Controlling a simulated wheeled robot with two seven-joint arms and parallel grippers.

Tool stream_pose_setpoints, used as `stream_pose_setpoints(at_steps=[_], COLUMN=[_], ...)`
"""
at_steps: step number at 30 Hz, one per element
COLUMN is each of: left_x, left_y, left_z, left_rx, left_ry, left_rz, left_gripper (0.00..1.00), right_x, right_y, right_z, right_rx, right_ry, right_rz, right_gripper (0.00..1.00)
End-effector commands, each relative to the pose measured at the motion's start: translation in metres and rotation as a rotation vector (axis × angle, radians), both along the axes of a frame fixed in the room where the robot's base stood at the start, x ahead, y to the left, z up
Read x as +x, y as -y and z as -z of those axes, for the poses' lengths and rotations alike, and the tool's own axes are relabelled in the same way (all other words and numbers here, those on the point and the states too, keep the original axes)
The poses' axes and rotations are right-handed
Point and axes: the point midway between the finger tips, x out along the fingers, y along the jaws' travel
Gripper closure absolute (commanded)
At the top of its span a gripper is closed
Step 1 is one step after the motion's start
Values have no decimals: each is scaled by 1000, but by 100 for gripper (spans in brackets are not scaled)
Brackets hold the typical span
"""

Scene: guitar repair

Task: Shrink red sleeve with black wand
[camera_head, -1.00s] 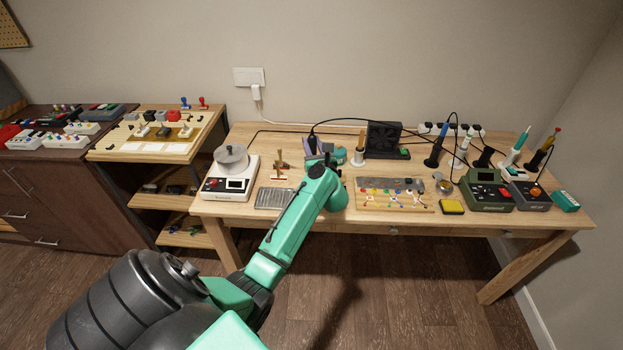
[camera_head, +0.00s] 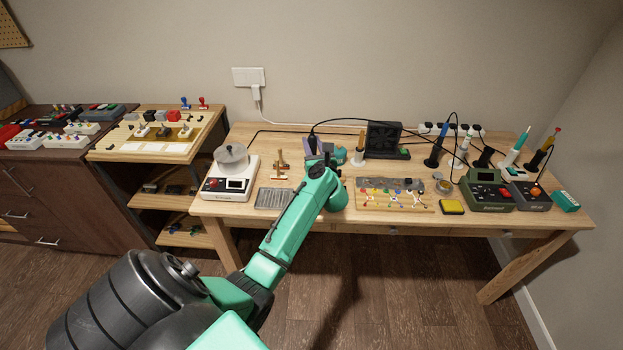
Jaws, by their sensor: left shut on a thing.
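My left gripper (camera_head: 335,156) is over the back middle of the bench, beyond the end of my green arm, and its fingers are small and partly hidden. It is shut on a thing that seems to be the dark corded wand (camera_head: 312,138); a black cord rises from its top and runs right. The board with coloured pieces (camera_head: 400,205) lies to the right of the gripper, apart from it. Small red pieces show on this board, but I cannot tell which is the red sleeve. My right gripper is out of view.
A black fan unit (camera_head: 384,140) stands behind the board. Several upright tools, a yellow sponge (camera_head: 452,207) and a green station (camera_head: 487,192) crowd the right. A power strip lies along the wall.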

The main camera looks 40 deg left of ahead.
Motion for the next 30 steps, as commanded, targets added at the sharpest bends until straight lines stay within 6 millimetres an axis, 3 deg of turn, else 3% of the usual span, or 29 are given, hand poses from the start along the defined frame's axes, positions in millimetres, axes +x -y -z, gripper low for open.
stream_pose_setpoints(at_steps=[11, 27, 30], left_x=[0, 0, 0], left_y=[0, 0, 0], left_z=[-2, -102, -105], left_rx=[1, -1, 0], left_ry=[1, 2, 0], left_rz=[0, 1, 0], left_gripper=[100, 100, 100], right_x=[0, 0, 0], right_y=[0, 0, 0], right_z=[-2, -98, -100], right_rx=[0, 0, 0], right_ry=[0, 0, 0], right_rz=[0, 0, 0], right_gripper=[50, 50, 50])
